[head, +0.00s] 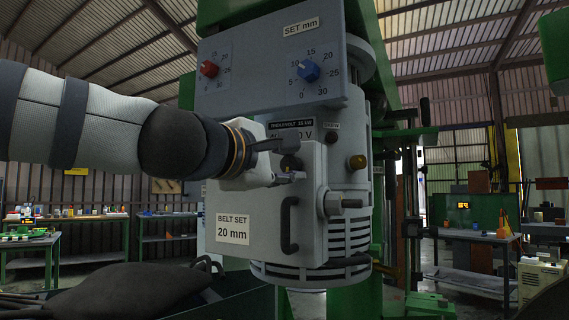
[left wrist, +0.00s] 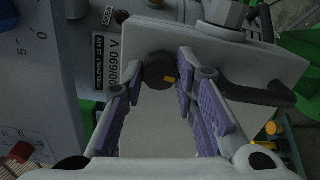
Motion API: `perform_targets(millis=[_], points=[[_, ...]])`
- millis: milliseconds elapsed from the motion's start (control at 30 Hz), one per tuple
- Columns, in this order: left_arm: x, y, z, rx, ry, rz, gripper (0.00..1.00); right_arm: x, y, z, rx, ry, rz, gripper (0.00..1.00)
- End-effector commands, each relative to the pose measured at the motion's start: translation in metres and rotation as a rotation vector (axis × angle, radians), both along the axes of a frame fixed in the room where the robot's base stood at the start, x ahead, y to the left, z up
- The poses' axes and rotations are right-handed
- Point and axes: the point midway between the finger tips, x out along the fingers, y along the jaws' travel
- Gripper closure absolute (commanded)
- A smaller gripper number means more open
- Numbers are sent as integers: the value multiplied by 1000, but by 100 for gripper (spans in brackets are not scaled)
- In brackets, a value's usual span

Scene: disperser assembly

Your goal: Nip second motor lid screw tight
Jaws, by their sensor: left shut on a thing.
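The grey motor lid (head: 312,180) is on the front of the machine, below the dial panel. A dark round screw (left wrist: 159,70) with a yellow mark sits at the lid in the left wrist view. My left gripper (head: 289,164) is in front of the lid's upper left part. In the left wrist view its purple-padded fingers (left wrist: 160,88) lie on both sides of the screw, shut on it. My gripper hides this screw in the head view. My right gripper is not in view.
The lid's dark handle (head: 289,225) and a big hex bolt (head: 343,203) stick out near my gripper. The dial panel (head: 270,65) overhangs above, with a red knob (head: 209,69) and a blue knob (head: 309,70). Workbenches stand farther back on both sides.

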Motion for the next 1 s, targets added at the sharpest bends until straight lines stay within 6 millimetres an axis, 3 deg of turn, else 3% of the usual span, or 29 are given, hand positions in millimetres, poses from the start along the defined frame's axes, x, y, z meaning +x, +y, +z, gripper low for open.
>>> perform_targets(millis=[600, 1000], points=[[0, 0, 0, 491, -273, 1, 100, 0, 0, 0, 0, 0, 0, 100], [0, 0, -1, 683, -379, 0, 100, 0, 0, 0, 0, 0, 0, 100]])
